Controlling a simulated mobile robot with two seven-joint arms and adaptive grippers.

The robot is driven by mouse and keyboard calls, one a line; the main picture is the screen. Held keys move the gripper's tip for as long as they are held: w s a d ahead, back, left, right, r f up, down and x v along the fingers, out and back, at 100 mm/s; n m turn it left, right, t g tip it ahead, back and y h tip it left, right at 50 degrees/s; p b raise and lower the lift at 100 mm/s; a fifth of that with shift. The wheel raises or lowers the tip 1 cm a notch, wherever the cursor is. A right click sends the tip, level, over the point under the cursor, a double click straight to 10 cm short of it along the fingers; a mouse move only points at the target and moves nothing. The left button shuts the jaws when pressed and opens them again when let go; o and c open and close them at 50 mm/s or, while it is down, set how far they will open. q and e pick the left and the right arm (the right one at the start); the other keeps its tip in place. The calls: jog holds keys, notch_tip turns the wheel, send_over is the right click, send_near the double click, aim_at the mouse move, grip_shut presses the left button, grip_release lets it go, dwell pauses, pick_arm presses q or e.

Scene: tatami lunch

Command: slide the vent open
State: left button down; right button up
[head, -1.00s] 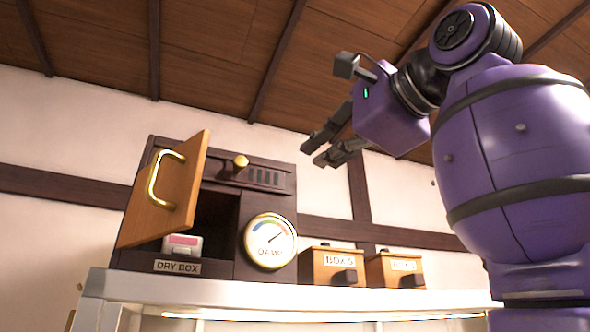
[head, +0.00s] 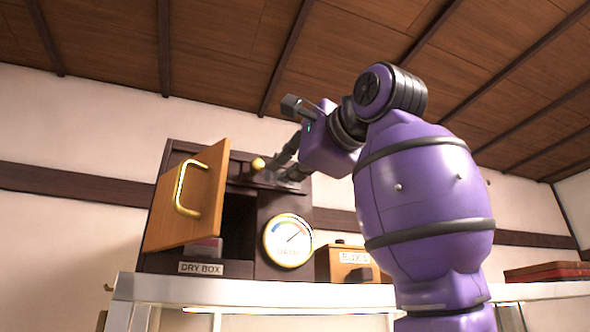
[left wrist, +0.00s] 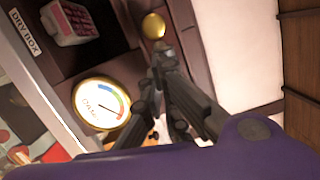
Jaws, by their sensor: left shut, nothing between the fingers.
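The dark wooden dry box (head: 225,268) stands on a white shelf. A brass knob (head: 258,163) sits on its upper front, by the vent strip; the vent slots are hidden behind my left gripper. My left gripper (head: 277,174) is shut and empty, with its fingertips close to the knob's right side in the head view. In the left wrist view the knob (left wrist: 153,25) shows just beyond the fingertips (left wrist: 163,52); I cannot tell whether they touch it. My right gripper is not in view.
The dry box's wooden door (head: 200,215), with a brass handle, stands open at left. A pink and white item (left wrist: 72,22) is inside. A round dial (head: 288,241) is below the vent. A labelled wooden box (head: 345,263) stands to the right; red boxes (head: 548,271) lie farther right.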

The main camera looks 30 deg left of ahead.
aim_at(253, 167)
pick_arm(q)
jog(key=shift+w+f, duration=0.1)
jog(key=shift+w, duration=0.05)
jog(key=s+a, duration=0.4)
jog(key=s, duration=0.1)
jog(key=shift+s+a, duration=0.15)
jog(key=shift+s, duration=0.05)
jog(key=shift+a, duration=0.1)
